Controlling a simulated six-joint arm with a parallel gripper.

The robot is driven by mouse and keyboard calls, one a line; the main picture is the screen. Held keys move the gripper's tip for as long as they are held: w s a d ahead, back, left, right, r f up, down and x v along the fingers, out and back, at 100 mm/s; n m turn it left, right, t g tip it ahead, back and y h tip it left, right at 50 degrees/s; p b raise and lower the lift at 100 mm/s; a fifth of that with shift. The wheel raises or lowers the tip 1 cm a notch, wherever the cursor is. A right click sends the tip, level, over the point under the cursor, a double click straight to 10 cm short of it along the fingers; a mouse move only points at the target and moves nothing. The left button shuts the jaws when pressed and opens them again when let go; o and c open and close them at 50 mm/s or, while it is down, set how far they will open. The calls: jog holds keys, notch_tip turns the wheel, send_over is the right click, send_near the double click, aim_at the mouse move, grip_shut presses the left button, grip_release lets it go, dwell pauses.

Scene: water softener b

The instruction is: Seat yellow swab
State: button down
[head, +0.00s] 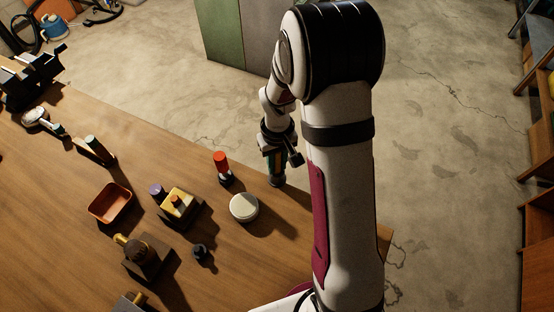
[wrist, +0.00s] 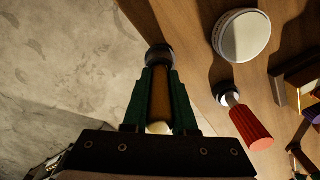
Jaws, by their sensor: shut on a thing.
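My gripper (wrist: 161,78) points away from the wrist camera, its two green fingers shut on a yellow-amber cylinder, the yellow swab (wrist: 160,100). The swab's far end meets a dark round cup-like piece (wrist: 158,57) close to the table's edge. I cannot tell how deep the swab's end sits in it. In the head view my gripper (head: 275,168) is low over the table's far right edge, with the dark round piece (head: 277,182) just below it. The swab is mostly hidden there by the fingers.
A red-handled piece (head: 221,162) stands in a small dark holder nearby. A cream round lid (head: 244,207) lies in front. An empty-looking dark cup (head: 200,252), a block with a yellow top (head: 179,201) and an orange tray (head: 110,203) stand farther left. Bare floor lies beyond the edge.

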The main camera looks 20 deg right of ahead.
jog(key=c, duration=0.6)
grip_release()
jog(key=shift+c, duration=0.2)
jog(key=shift+r, duration=0.1)
notch_tip(320, 180, up, 16)
jog(key=shift+s+f, duration=0.15)
jog(key=shift+f, duration=0.05)
jog(key=s+a+m+y, duration=0.1)
jog(key=s+a+m, duration=0.2)
jog(key=s, duration=0.8)
jog(key=s+a+r+m, duration=0.1)
jog(key=s+a+m, duration=0.2)
jog(key=s, duration=0.9)
jog(key=shift+a+y, duration=0.4)
jog(key=shift+a, duration=0.1)
